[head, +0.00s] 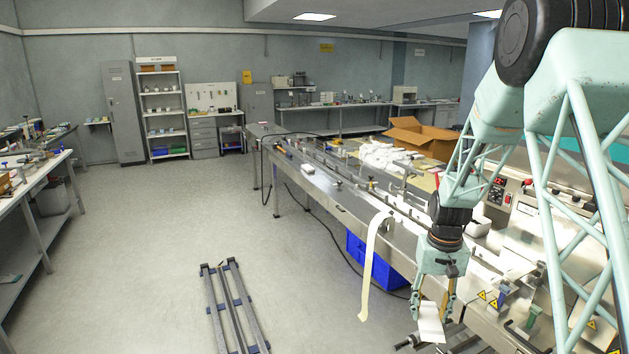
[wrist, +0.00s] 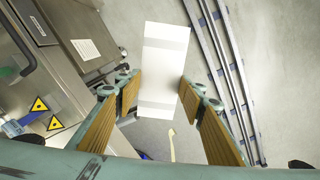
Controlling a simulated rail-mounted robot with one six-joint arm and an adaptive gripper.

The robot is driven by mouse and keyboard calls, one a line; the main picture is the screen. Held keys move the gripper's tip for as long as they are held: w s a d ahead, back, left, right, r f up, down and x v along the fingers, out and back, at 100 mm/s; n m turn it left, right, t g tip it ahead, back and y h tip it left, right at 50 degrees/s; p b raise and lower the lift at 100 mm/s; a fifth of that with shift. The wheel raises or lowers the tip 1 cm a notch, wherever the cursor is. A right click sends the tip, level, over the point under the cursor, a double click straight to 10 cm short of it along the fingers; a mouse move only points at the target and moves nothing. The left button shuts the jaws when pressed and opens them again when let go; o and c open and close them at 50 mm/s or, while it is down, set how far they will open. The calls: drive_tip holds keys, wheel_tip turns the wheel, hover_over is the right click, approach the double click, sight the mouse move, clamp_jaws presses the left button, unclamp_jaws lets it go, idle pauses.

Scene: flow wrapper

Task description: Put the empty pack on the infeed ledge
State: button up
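A white, flat-sided pack (head: 431,322) hangs below my gripper (head: 432,303) at the lower right of the head view. In the wrist view the pack (wrist: 160,70) sits between the two ribbed finger pads of my gripper (wrist: 159,98), which appear to touch its sides. My gripper is shut on it, clear of the machine front and above the floor. I cannot tell whether the pack is empty. The long steel infeed table (head: 345,203) runs back to the left from the machine; I cannot make out which part of it is the infeed ledge.
A small white box (head: 307,169) rests on the table's left edge. A cream film strip (head: 372,262) hangs over its front, beside a blue crate (head: 377,266). A rail frame (head: 235,308) lies on the floor. An open cardboard box (head: 420,137) stands behind.

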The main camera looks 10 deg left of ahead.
drive_tip(key=shift+f, duration=0.1)
drive_tip(key=s+f, duration=0.5)
drive_tip(key=f, duration=0.6)
drive_tip(key=s+f, duration=0.6)
drive_tip(key=f, duration=0.6)
drive_tip(key=shift+f, duration=0.3)
drive_tip(key=shift+w, duration=0.15)
